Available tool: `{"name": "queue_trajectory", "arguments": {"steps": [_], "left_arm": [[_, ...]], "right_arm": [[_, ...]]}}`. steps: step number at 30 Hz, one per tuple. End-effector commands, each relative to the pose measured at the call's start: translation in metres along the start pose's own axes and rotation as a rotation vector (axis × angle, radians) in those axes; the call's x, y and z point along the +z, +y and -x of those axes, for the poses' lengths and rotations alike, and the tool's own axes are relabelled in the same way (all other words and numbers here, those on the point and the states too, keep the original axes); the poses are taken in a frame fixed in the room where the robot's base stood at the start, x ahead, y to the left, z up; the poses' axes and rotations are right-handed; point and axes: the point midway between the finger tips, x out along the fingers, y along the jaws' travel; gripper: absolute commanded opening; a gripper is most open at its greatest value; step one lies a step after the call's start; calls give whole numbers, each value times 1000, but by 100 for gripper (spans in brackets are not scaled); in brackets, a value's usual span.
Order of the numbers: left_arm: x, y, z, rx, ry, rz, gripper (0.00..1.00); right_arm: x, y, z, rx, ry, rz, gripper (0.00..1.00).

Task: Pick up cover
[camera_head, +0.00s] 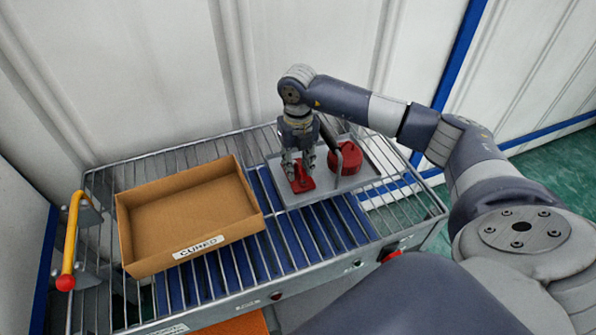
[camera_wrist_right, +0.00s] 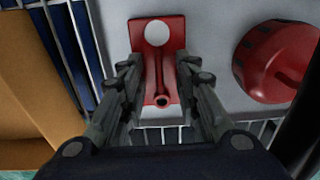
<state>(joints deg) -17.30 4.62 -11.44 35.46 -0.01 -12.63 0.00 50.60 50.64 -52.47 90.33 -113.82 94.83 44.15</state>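A red square plate (camera_head: 303,182) with a raised red bar lies on a grey tray (camera_head: 290,199). A rounder red part (camera_head: 345,155) sits on the same tray to its right. Which of the two is the cover is not certain from the pictures. My right gripper (camera_head: 298,172) points down at the square plate. In the right wrist view its fingers (camera_wrist_right: 160,78) are apart, one on each side of the bar of the plate (camera_wrist_right: 173,27). Nothing is visibly clamped; contact cannot be told. The round part (camera_wrist_right: 278,60) is right of the fingers. My left gripper is not seen.
An empty-looking cardboard box (camera_head: 127,238) with a label stands left of the tray on a metal rack (camera_head: 420,212). A yellow lever (camera_head: 72,240) with a red knob is at the rack's left end. Walls stand close behind.

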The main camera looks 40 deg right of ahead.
Motion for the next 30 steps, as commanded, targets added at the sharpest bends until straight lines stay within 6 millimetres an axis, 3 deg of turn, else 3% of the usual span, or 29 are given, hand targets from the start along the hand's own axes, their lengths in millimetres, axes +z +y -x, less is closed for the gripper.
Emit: {"name": "queue_trajectory", "arguments": {"steps": [8,12,30], "left_arm": [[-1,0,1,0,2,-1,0],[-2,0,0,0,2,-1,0],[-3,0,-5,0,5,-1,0]], "right_arm": [[0,0,-5,0,0,1,30],[0,0,-5,1,0,1,0],[1,1,6,2,-5,1,0]]}}
